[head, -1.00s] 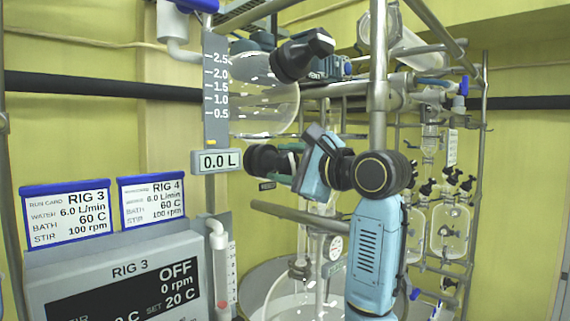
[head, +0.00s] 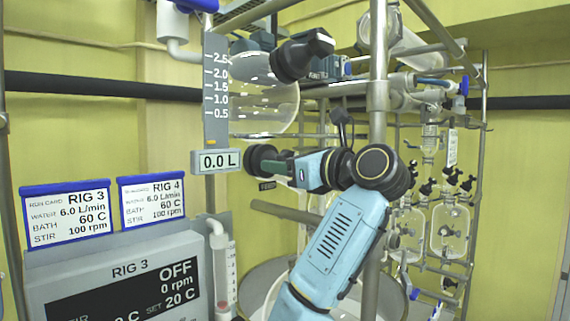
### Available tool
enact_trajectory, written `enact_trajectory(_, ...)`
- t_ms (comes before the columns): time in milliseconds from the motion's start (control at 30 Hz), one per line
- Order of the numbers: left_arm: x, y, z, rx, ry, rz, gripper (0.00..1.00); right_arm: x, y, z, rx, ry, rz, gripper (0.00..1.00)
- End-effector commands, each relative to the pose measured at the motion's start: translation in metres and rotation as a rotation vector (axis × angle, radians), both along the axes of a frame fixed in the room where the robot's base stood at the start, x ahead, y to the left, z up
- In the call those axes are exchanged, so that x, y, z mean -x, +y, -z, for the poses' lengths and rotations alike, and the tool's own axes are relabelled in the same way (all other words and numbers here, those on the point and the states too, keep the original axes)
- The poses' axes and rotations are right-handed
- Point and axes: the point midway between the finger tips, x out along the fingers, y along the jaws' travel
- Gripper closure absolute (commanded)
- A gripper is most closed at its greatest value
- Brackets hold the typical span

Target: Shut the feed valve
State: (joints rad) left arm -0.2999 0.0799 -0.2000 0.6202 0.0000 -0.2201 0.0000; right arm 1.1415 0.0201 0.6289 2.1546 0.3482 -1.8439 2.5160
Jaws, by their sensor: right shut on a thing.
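The feed valve shows as a thick black round part (head: 262,161) just right of the 0.0 L readout, with a small dark label below it. Its handle is mostly hidden behind my right wrist. My right arm comes up from the bottom, bends at a black elbow joint and reaches left to the valve. My right gripper (head: 300,168) is shut on the valve handle; its fingertips are largely hidden by my blue wrist link. My left gripper is out of view.
A clear round flask (head: 262,105) hangs above, beside a grey level scale (head: 216,85). Another black round fitting (head: 303,55) is at its upper right. A steel post (head: 377,80) stands close to my elbow. The RIG 3 panel (head: 130,270) shows OFF, 0 rpm.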

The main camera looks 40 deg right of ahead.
Motion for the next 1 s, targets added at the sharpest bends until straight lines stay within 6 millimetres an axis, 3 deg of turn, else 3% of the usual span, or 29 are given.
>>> enact_trajectory(600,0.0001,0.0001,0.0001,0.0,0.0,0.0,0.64,-0.0003,0.0016,-0.0002,-0.572,0.051,-0.006,0.78)
enact_trajectory(1000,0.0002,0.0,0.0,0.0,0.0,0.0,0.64,-0.0003,0.0009,0.0006,-0.804,0.073,-0.003,0.78)
